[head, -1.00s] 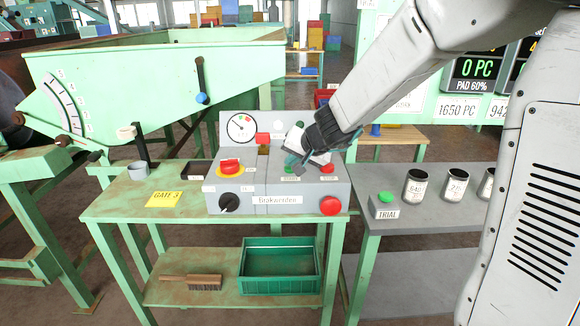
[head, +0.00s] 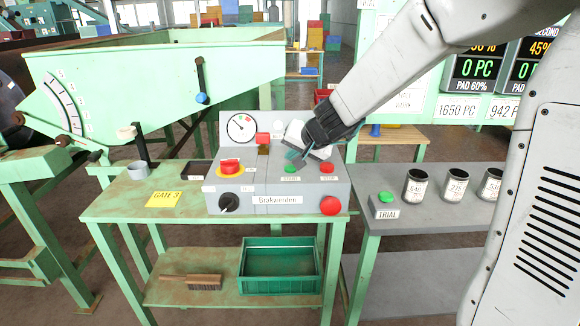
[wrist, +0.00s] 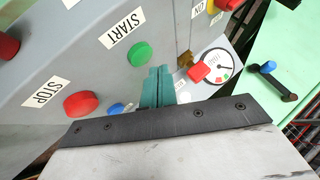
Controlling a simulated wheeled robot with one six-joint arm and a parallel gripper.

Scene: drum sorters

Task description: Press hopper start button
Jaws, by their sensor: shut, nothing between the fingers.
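The green START button (head: 291,168) sits on the sloped top of a grey control box (head: 275,199), left of the red STOP button (head: 327,168). In the wrist view I see the green START button (wrist: 139,53) and the red STOP button (wrist: 81,104) with their labels. My gripper (head: 291,156) is over the control box, just behind and above the START button. Its teal fingers (wrist: 157,88) are shut and empty, beside the green button in the wrist view. I cannot tell their exact height above the panel.
The box also carries a red button on a yellow base (head: 230,166), a black knob (head: 229,202), a large red button (head: 330,205) and a gauge (head: 241,128). The green hopper (head: 150,85) stands behind left. A TRIAL button box (head: 384,206) and jars stand right.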

